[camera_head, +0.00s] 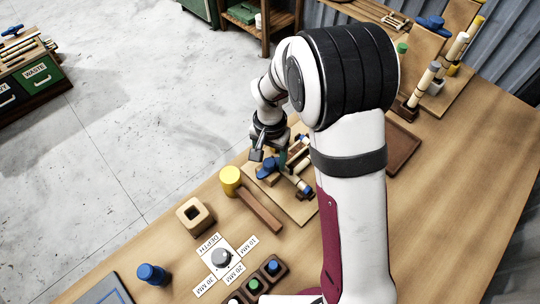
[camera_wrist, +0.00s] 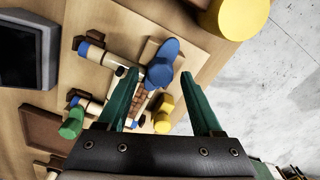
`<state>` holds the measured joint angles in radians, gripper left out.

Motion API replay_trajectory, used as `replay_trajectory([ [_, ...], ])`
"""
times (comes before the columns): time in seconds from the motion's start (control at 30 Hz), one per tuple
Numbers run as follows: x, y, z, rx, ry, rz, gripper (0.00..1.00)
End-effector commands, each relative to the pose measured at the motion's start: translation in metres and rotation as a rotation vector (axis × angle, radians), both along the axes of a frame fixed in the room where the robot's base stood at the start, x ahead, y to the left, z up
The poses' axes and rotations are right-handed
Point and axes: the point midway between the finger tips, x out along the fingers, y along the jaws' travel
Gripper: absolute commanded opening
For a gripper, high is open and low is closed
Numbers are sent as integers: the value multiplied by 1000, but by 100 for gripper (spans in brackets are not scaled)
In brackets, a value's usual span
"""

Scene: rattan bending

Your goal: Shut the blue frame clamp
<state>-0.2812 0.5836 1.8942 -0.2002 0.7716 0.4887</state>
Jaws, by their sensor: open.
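The blue frame clamp's blue lever (camera_wrist: 164,58) shows in the wrist view at the top middle, on a small wooden block. It also shows in the head view (camera_head: 267,168), just below my gripper. A pale rod with a blue band (camera_wrist: 84,48) runs left from it. My gripper (camera_wrist: 158,76) has two green fingers spread apart, with nothing held between them. The blue lever appears between and just beyond the fingertips; I cannot tell whether they touch.
A yellow-headed mallet (camera_head: 230,180) lies nearby. A wooden block with a square hole (camera_head: 194,215), a blue knob (camera_head: 152,274) and a depth dial (camera_head: 221,258) stand nearer the front. A brown tray (camera_head: 402,146) lies right.

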Motion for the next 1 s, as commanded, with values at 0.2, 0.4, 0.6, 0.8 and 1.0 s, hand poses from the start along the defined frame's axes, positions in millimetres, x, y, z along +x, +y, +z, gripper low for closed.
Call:
replay_trajectory([
  [0.2,1,0,23,0,-4,0,67],
  [0.4,1,0,87,1,-7,0,67],
  [0.6,1,0,139,1,-5,0,67],
  [0.8,0,0,158,0,-1,0,67],
  [1.0,0,0,158,0,0,0,67],
])
